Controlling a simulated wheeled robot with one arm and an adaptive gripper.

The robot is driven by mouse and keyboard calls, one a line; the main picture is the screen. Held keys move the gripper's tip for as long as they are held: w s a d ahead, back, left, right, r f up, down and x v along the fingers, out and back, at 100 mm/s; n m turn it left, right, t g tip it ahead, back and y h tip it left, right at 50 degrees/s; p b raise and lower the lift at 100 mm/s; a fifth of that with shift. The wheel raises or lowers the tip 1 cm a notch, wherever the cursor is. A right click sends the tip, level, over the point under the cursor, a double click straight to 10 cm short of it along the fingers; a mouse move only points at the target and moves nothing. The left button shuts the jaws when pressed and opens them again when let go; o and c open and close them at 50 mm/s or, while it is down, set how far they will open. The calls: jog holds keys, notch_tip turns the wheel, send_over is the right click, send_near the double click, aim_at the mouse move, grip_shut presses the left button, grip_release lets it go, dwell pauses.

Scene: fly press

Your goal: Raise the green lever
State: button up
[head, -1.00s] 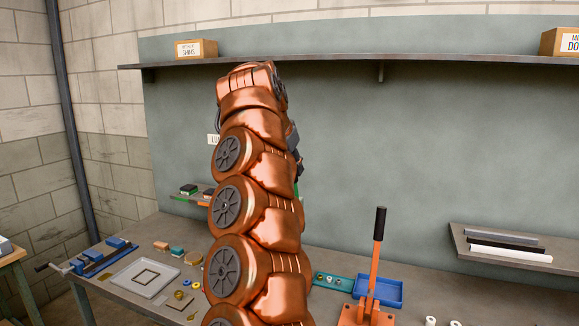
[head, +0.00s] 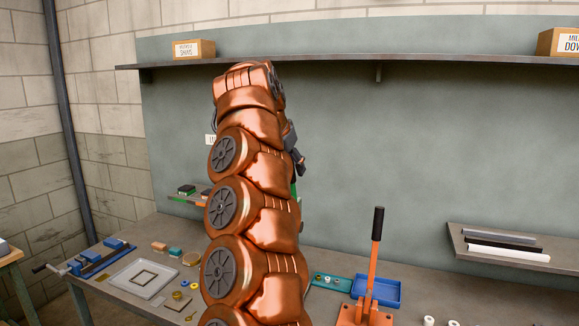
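My copper arm fills the middle of the head view and hides much of what is behind it. Part of my dark gripper (head: 298,160) shows past the arm's right edge, in front of the grey-green back panel. Its fingertips cannot be made out clearly, so I cannot tell whether it is open or shut. A thin strip of green (head: 294,188) shows just below the gripper at the arm's edge. It may be part of the green lever, but the rest is hidden behind my arm. I cannot tell whether the gripper touches it.
An orange lever press (head: 372,270) with a black grip stands upright at right, before a blue tray (head: 378,291). A wall shelf (head: 500,247) holds bars at right. A white tray (head: 142,278) and a blue vise (head: 95,260) lie on the bench at left.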

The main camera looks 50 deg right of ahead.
jog(key=v, duration=0.7)
dwell(0.3)
dwell(0.4)
